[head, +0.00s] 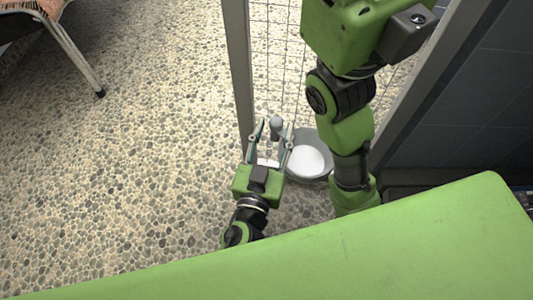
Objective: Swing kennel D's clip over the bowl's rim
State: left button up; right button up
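A small grey rounded piece (277,123), possibly the clip, shows between the fingertips at the bowl's left edge. The fingers appear apart from it, though contact is hard to judge at this size. Whether the piece lies over the rim cannot be told.
A metal kennel post (239,75) stands just left of the mesh (275,50). A dark tiled wall (480,110) is at the right. A metal-legged chair or cot (75,50) is at the upper left. The pebbled floor (130,170) is clear on the left.

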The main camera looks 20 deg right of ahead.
pick_arm(q)
jog(key=v, duration=0.9)
jog(key=shift+s+a+r, duration=0.1)
dwell(0.4)
